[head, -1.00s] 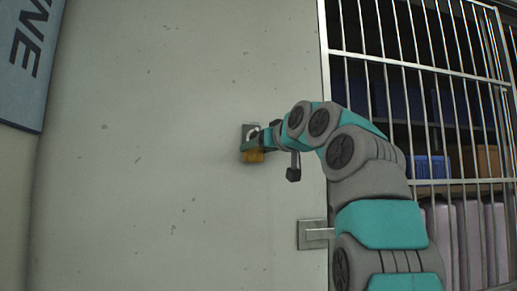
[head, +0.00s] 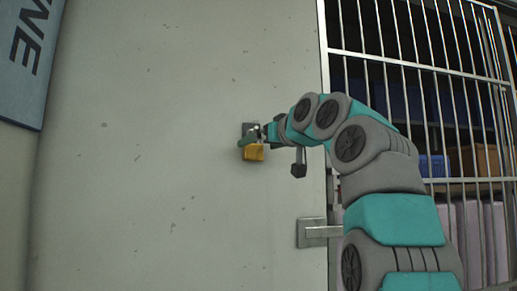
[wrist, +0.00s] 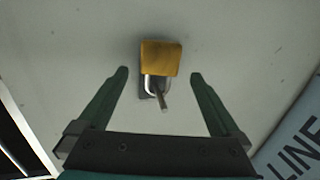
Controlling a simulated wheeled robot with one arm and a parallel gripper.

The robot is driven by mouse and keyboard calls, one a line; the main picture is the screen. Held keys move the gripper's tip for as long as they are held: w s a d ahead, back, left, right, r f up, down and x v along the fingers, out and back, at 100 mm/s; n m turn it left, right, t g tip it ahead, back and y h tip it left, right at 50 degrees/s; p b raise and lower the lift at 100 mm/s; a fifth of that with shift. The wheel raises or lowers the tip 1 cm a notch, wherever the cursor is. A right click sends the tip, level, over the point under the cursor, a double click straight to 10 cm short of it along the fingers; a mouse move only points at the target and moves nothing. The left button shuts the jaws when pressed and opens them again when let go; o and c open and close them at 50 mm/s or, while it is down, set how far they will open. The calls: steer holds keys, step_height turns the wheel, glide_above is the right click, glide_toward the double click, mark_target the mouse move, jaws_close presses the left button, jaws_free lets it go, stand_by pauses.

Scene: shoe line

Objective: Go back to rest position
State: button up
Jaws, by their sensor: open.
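My gripper (wrist: 158,75) is open in the wrist view, with its two green fingers apart on either side of a brass padlock (wrist: 161,58). The fingers do not touch the padlock. The padlock's silver shackle hangs on a metal plate on the pale door, and a small metal piece sticks out by the shackle. In the head view the padlock (head: 254,152) is at the middle, just below my gripper (head: 246,141), whose fingers partly cover the plate.
The pale door (head: 150,190) fills the left and middle, with a metal handle (head: 311,232) low on its right edge. A barred cage (head: 420,65) with shelves and bins stands at right. A blue sign (head: 26,60) hangs at upper left.

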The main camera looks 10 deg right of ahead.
steer(key=b+v, duration=0.1)
steer(key=v, duration=0.5)
steer(key=a+f+m+g, duration=0.1)
steer(key=a+f+g, duration=0.15)
steer(key=f, duration=0.75)
steer(key=a+f+m+g, duration=0.1)
steer(key=f+g, duration=0.2)
steer(key=f, duration=0.7)
steer(key=s+a+f+g+h, duration=0.1)
steer(key=s+f+g, duration=0.15)
steer(key=f, duration=0.65)
steer(key=s+a+f+g+h, duration=0.15)
steer(key=s+f, duration=0.25)
steer(key=f, duration=0.5)
steer(key=s+d+f+m+g+h, duration=0.1)
steer(key=s+f+g, duration=0.8)
steer(key=s+f, duration=1.9)
steer(key=s+d+h, duration=0.1)
steer(key=s+d, duration=0.1)
steer(key=s, duration=0.1)
steer(key=shift+s+f, duration=0.15)
steer(key=shift+f, duration=0.15)
steer(key=shift+d, duration=0.1)
steer(key=shift+c, duration=0.2)
